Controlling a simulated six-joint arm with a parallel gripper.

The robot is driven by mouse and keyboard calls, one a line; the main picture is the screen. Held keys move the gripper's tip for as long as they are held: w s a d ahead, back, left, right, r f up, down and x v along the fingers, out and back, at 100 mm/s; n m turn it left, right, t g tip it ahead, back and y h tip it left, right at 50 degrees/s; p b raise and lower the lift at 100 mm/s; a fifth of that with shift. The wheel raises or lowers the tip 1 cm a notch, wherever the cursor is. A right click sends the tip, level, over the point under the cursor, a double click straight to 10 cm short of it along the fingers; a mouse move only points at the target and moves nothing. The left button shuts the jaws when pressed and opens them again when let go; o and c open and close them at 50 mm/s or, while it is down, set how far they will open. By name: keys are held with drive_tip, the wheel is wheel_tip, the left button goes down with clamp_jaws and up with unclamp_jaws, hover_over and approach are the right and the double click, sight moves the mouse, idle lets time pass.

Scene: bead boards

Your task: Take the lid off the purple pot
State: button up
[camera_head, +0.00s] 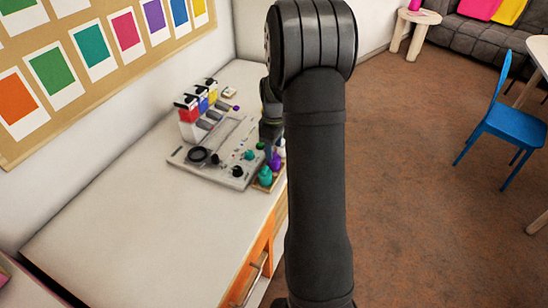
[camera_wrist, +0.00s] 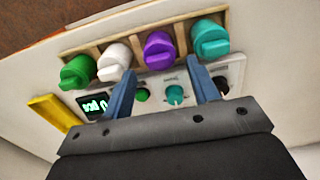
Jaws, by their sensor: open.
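The purple pot (camera_wrist: 159,58) stands in a wooden rack in the wrist view, with its ridged purple lid on top. It also shows in the head view (camera_head: 277,161), partly hidden behind my arm. My gripper (camera_wrist: 161,66) has two blue fingers spread apart with nothing between them. The fingertips are on the near side of the rack, one to each side of the purple pot in the picture. In the head view my gripper (camera_head: 271,150) is just left of the purple pot, partly hidden by my arm.
A green pot (camera_wrist: 76,72), a white pot (camera_wrist: 113,61) and a teal pot (camera_wrist: 210,39) share the rack (camera_wrist: 136,45). A panel with a teal knob (camera_wrist: 174,95) and a green display (camera_wrist: 95,106) lies close. Dispensers (camera_head: 188,116) stand behind; the front left table is clear.

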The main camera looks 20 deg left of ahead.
sight(274, 157)
wheel_tip(274, 157, down, 3)
drive_tip(key=shift+r, duration=0.2)
drive_tip(key=c, duration=1.1)
